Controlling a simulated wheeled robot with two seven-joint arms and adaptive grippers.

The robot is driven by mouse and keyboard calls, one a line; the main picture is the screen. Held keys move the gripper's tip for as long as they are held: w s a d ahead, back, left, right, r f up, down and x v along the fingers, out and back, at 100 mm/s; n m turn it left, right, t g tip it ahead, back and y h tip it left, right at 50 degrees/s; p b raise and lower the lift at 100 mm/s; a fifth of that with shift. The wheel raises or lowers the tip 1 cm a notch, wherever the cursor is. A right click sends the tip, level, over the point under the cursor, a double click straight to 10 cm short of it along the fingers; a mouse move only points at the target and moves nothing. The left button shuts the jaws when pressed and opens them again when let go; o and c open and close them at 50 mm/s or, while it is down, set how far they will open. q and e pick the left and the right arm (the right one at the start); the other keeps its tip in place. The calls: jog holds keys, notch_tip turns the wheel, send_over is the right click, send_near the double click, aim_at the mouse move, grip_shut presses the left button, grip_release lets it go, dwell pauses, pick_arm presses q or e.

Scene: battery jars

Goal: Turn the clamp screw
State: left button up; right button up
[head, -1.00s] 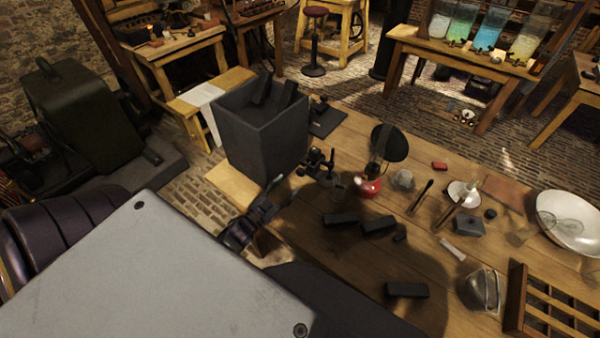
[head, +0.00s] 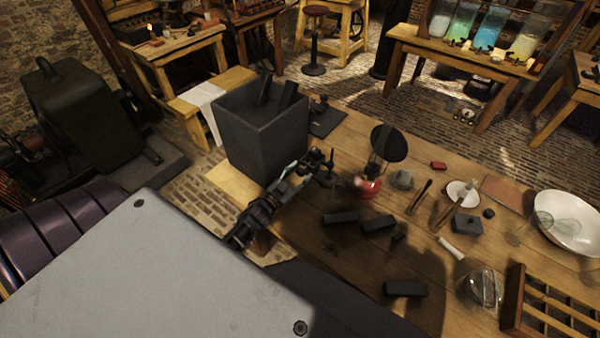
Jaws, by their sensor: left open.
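A small dark clamp fitting (head: 321,157) stands on the wooden table just right of the large dark square jar. Its screw is too small and dark to tell apart. My left gripper (head: 299,172) comes up from the lower left, beside the jar, with its fingertips close to the fitting. It is open. Whether the fingers touch the screw or are around it cannot be told. The dark jar (head: 262,135) has two dark plates (head: 287,95) sticking out of its top. My right gripper is not in view.
A red-based lamp with a black disc (head: 389,143) stands right of the fitting. Several dark blocks (head: 378,223) lie in front. A white bowl (head: 568,222), a glass jar (head: 484,288) and a wooden rack (head: 555,305) are at the right. A dark flat plate (head: 327,121) lies behind.

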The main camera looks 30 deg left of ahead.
pick_arm(q)
jog(key=shift+w, duration=0.45)
jog(key=c, duration=1)
